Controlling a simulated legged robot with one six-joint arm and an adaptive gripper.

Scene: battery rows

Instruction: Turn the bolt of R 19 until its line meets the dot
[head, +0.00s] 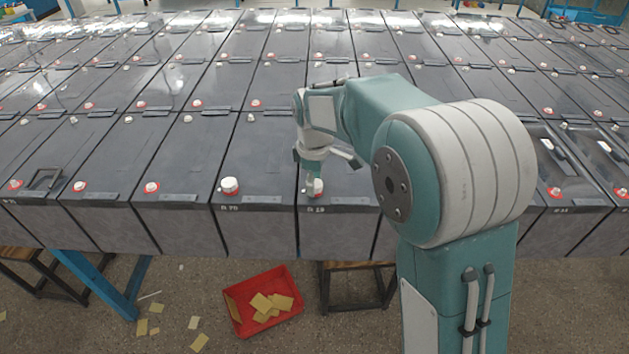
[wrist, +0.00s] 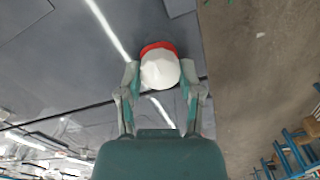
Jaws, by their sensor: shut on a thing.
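The R 19 battery (head: 338,222) is a dark grey block in the front row, its small white label near the front edge. Its bolt has a white head with a red ring; it shows below my gripper (head: 315,178), partly covered by the fingers. In the wrist view the white bolt head (wrist: 160,70) with its red ring (wrist: 156,46) sits between the two fingertips of my gripper, one on each side. My gripper is shut on the bolt. I cannot make out the line or the dot in either view.
The neighbouring battery's bolt (head: 230,186) stands to the left, white on a red ring. Rows of similar batteries stretch behind. A red crate (head: 265,302) with yellowish pieces is on the floor, more pieces beside it. Wooden stools (head: 354,288) stand below the front edge.

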